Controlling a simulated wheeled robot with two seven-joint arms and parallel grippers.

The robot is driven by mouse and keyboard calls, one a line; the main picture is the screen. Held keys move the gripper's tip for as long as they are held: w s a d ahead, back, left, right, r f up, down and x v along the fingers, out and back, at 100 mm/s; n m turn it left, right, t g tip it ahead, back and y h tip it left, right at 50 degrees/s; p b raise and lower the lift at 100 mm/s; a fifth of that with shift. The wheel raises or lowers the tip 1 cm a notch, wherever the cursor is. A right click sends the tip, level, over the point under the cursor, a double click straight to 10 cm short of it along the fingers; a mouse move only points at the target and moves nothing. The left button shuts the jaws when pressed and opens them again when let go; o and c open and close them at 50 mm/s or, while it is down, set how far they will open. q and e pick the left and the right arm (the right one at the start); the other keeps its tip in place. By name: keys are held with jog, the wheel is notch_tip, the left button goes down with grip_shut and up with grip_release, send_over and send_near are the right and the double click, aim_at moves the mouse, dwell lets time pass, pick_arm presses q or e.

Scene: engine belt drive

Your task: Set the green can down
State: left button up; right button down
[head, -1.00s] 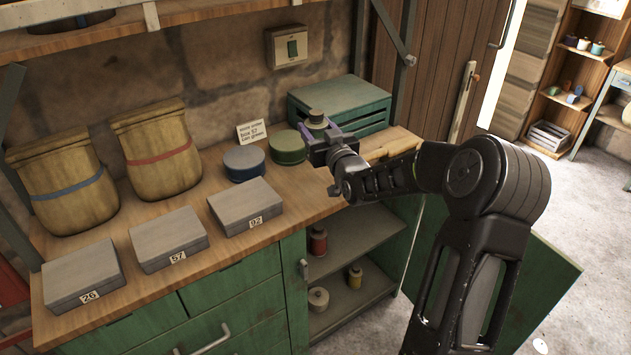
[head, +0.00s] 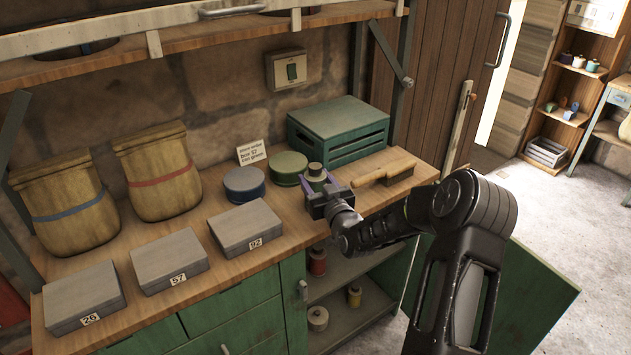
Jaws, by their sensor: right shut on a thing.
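My left gripper is not in view.
Grey box 92 (head: 245,227) lies to the front left. The cupboard below is open.

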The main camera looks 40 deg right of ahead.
jog(key=shift+f, duration=0.35)
jog(key=shift+f+b, duration=0.25)
jog(key=shift+b, duration=0.1)
jog(key=c, duration=0.6)
grip_release()
jog(key=shift+r, duration=0.15)
jog(key=shift+r+p, duration=0.2)
jog(key=shift+p, duration=0.3)
jog(key=b+v, duration=0.3)
jog(key=v, duration=0.9)
jog(key=shift+f, duration=0.2)
